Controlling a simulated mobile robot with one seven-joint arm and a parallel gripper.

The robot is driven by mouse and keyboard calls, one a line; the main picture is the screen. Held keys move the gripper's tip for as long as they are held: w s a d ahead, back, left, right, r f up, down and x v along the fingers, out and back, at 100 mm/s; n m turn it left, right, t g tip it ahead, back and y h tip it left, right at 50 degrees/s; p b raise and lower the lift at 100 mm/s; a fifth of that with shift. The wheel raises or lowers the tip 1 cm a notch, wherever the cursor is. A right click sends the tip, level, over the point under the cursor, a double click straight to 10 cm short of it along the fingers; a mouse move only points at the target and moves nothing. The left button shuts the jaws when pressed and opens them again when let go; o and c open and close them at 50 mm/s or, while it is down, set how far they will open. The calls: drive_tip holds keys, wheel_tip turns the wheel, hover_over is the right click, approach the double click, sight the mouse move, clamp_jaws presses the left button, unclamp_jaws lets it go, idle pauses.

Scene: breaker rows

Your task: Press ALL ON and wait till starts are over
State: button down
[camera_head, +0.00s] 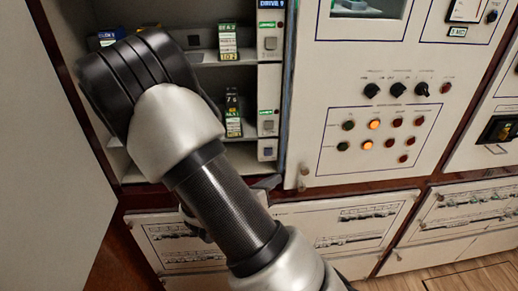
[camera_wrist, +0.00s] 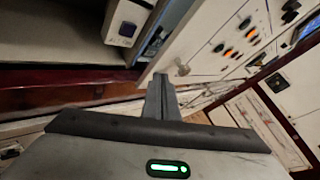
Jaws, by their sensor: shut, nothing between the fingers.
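The cluster also shows tilted in the wrist view (camera_wrist: 229,53). My gripper (camera_wrist: 160,82) is shut and empty. Its fingers point at the lower edge of the cabinet, below and left of the lit cluster, apart from the buttons. In the head view my arm hides most of the gripper.
Left of the panel is an open cabinet with shelves holding labelled blocks (camera_head: 228,43). A narrow strip with square buttons (camera_head: 270,43) edges it, under a DRIVE 9 label. Black rotary knobs (camera_head: 371,90) sit above the lamps. A grey door or wall (camera_head: 50,150) stands at left.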

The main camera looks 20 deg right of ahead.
sight(268, 152)
drive_tip(key=shift+w+a+f+n, duration=0.1)
drive_tip(key=shift+w+a+n, duration=0.05)
drive_tip(key=shift+n, duration=0.15)
drive_tip(key=w+d, duration=0.2)
drive_tip(key=w, duration=0.6)
drive_tip(key=shift+w+d, duration=0.2)
drive_tip(key=shift+w, duration=0.1)
idle(2.0)
drive_tip(key=shift+w+d, duration=0.1)
drive_tip(key=shift+w, duration=0.25)
drive_tip(key=shift+w+d, duration=0.15)
drive_tip(key=shift+w, duration=0.2)
idle(0.6)
drive_tip(key=shift+s, duration=0.15)
drive_tip(key=shift+s+a, duration=0.25)
drive_tip(key=shift+s, duration=0.4)
